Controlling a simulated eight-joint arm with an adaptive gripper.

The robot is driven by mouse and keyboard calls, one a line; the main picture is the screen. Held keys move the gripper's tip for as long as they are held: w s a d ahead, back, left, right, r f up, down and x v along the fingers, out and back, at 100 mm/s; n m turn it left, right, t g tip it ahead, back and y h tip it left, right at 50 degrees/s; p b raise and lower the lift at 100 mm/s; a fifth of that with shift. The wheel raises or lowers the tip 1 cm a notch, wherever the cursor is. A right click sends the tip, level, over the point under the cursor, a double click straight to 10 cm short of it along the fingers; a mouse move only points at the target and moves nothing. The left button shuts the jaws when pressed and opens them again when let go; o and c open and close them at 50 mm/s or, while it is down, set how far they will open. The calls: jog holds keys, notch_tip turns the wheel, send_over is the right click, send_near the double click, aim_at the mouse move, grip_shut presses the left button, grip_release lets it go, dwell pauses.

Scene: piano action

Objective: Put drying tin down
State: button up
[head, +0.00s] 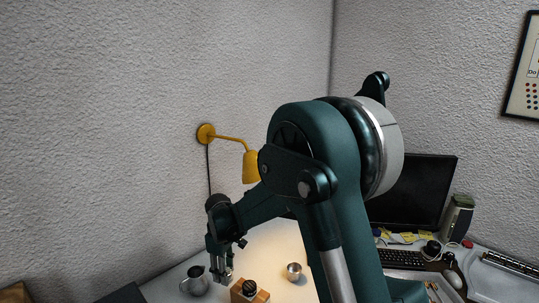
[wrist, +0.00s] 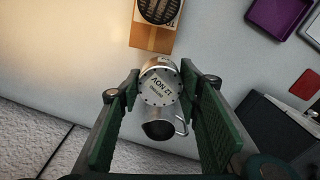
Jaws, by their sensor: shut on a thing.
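The drying tin appears to be the round silver tin with dark lettering on its lid (wrist: 158,86) in the wrist view. My gripper (wrist: 159,80) is shut on it, with one green finger on each side. In the head view my gripper (head: 220,272) points down over the left part of the desk, and the tin is too small there to make out clearly. I cannot tell how high the tin is above the desk.
A metal jug with a handle (wrist: 163,128) shows just below the tin; it also stands left of my gripper in the head view (head: 196,284). A wooden block with a dark round top (wrist: 150,38) lies beyond the tin. A small metal cup (head: 294,271) stands farther right.

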jog(key=w+d+f+m+b, duration=0.1)
jog(key=d+m, duration=0.5)
jog(key=d, duration=1.3)
jog(key=w+d+f+m+b, duration=0.2)
jog(key=d+m, duration=0.5)
jog(key=d, duration=1.3)
jog(key=shift+w+f+m, duration=0.3)
jog(key=shift+w+f, duration=0.25)
jog(key=shift+w, duration=0.35)
jog(key=shift+a, duration=0.15)
